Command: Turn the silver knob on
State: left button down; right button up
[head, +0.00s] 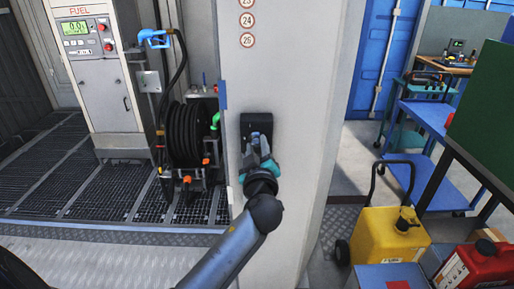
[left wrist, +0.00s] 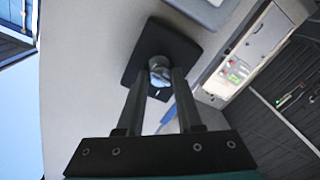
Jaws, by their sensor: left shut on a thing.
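The silver knob (left wrist: 157,68) sits on a black plate (left wrist: 183,45) on the pale wall, between my finger tips in the left wrist view. In the head view the black plate (head: 257,122) is on the front of the grey-white pillar (head: 290,90), and the knob is mostly hidden by my gripper. My left gripper (head: 258,145) reaches up to the plate from below and is shut on the knob. Its fingers (left wrist: 159,78) lie on either side of the knob. My right gripper is not in view.
A fuel dispenser (head: 105,90) and a black hose reel (head: 190,133) stand left of the pillar. On the right are a yellow can (head: 385,238), a red can (head: 480,265) and a blue cart (head: 435,118).

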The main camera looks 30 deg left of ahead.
pick_arm(q)
jog(key=shift+f+m+b, duration=0.1)
jog(key=shift+m+b, duration=0.25)
jog(key=shift+m, duration=0.75)
jog(key=m, duration=0.2)
jog(key=shift+m, duration=0.4)
jog(key=m, duration=0.2)
jog(key=shift+m, duration=0.4)
jog(key=shift+m+t, duration=0.4)
jog(key=shift+m, duration=1.2)
jog(key=c, duration=0.5)
grip_release()
jog(key=shift+c, duration=0.2)
